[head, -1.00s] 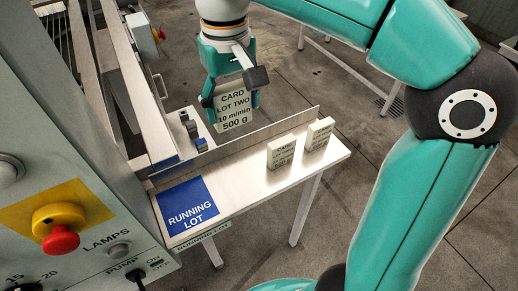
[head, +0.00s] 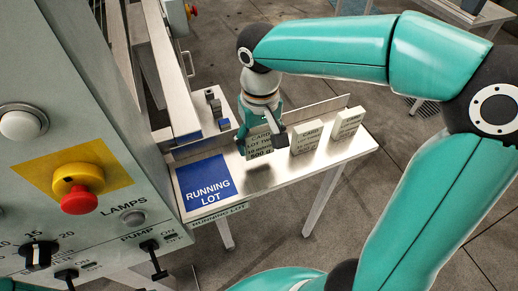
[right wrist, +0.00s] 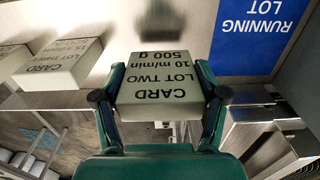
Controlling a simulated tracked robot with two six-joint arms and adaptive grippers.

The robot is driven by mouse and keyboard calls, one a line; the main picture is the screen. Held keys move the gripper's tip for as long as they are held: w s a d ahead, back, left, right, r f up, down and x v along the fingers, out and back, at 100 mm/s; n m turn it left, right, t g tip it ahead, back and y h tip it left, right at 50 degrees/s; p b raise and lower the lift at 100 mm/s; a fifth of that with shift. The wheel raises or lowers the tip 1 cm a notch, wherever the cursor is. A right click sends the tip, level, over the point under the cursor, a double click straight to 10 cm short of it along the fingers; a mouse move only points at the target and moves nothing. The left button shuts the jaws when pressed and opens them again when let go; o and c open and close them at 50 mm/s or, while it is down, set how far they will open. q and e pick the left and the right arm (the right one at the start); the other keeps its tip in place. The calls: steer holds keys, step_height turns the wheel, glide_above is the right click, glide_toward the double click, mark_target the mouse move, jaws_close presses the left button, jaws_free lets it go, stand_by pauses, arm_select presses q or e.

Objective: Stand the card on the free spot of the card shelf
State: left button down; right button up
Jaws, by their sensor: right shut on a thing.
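My right gripper (head: 262,136) is shut on the LOT TWO card (head: 259,150), a pale block with dark print. The card is upright in the head view, just above the card shelf (head: 287,172), with a dark shadow below it. In the right wrist view the card (right wrist: 158,83) sits between both fingers, its print upside down. The card is between the blue RUNNING LOT panel (head: 206,182) and a standing card (head: 306,137). Another card (head: 347,123) stands farther right. My left gripper is not in view.
A low metal rail (head: 325,107) runs along the shelf's back. Small dark and blue blocks (head: 215,107) sit behind it on the left. The control panel with a red stop button (head: 79,200) fills the left. Bare shelf lies in front of the held card.

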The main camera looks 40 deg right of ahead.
mark_target(259, 155)
steer(key=shift+f, duration=1.7)
steer(key=shift+f, duration=0.1)
steer(key=o, duration=1.2)
steer(key=shift+c, duration=0.2)
step_height(259, 155, up, 12)
steer(key=shift+r+p, duration=0.15)
steer(key=shift+p, duration=0.25)
